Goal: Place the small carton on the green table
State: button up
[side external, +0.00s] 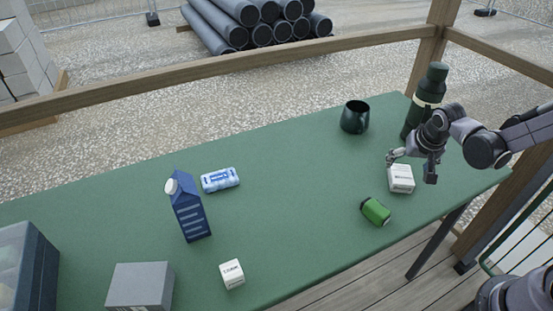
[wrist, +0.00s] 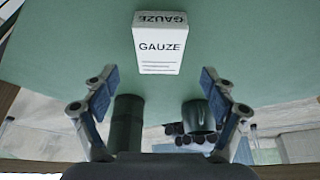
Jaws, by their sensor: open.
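A small white carton (side external: 401,181) rests on the green table (side external: 290,200) near its right end. In the wrist view the carton (wrist: 160,48) reads GAUZE and lies ahead of the fingertips, centred between their lines. My gripper (side external: 411,165) is just above and behind the carton in the side view, partly in front of its upper edge. In the wrist view my gripper (wrist: 158,84) has its two fingers wide apart with nothing between them. A smaller white cube-shaped box (side external: 232,273) sits at the table's front edge.
A dark bottle (side external: 425,100) and a dark mug (side external: 355,117) stand behind the gripper. A green can (side external: 376,211) lies close in front of the carton. A blue drink carton (side external: 189,212), blue-white pack (side external: 220,180) and grey box (side external: 141,287) are left. The table's middle is clear.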

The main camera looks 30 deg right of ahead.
aim_at(402, 174)
jog(key=shift+x, duration=2.85)
jog(key=shift+s+a+f, duration=0.1)
jog(key=shift+s+a, duration=0.05)
jog(key=c, duration=1.2)
